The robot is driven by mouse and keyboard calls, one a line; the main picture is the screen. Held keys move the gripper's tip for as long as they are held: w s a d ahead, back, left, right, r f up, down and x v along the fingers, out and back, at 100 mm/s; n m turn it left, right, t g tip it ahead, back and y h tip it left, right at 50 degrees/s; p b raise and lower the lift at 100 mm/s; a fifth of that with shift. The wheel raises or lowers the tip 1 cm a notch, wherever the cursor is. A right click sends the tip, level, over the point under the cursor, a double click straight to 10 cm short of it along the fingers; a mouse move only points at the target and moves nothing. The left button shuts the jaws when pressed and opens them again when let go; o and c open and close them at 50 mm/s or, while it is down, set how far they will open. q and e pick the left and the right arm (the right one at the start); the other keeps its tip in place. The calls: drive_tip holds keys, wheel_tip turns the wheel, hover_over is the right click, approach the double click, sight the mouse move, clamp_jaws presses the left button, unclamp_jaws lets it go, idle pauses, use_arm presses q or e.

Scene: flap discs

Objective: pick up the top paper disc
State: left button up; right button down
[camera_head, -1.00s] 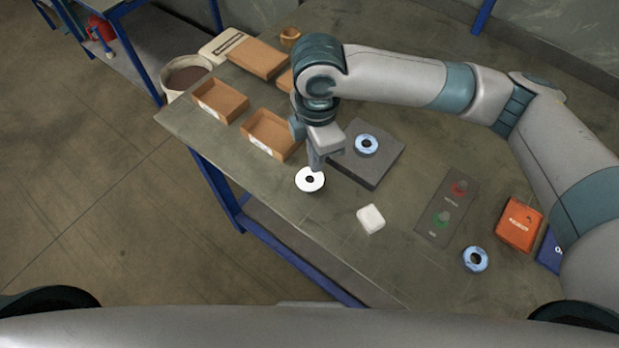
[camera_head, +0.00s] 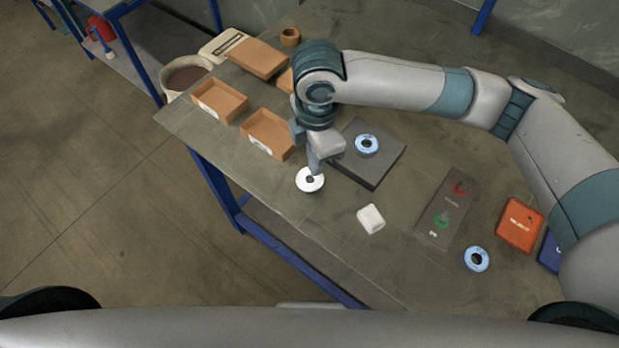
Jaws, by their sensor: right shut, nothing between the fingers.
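A white paper disc (camera_head: 309,184) with a dark centre hole lies near the table's front edge, left of the grey block. Whether several discs are stacked there cannot be told. My right gripper (camera_head: 315,172) points down at the back edge of the disc. It is shut with nothing held, and its fingertips overlap the disc's far part in the picture; whether they touch it cannot be told. My left gripper is not in view.
A blue-ringed disc (camera_head: 367,145) lies on a dark grey block (camera_head: 385,170); another (camera_head: 476,259) lies at the right. Brown trays (camera_head: 270,136) stand left. A white block (camera_head: 371,219), a button panel (camera_head: 447,208) and an orange box (camera_head: 520,225) are to the right.

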sight(309, 180)
drive_tip(key=shift+f, duration=0.4)
drive_tip(key=shift+s+a+p, duration=0.45)
drive_tip(key=shift+s+a, duration=0.15)
drive_tip(key=shift+s, duration=0.25)
idle(1.2)
wheel_tip(309, 180, up, 6)
drive_tip(key=p, duration=0.7)
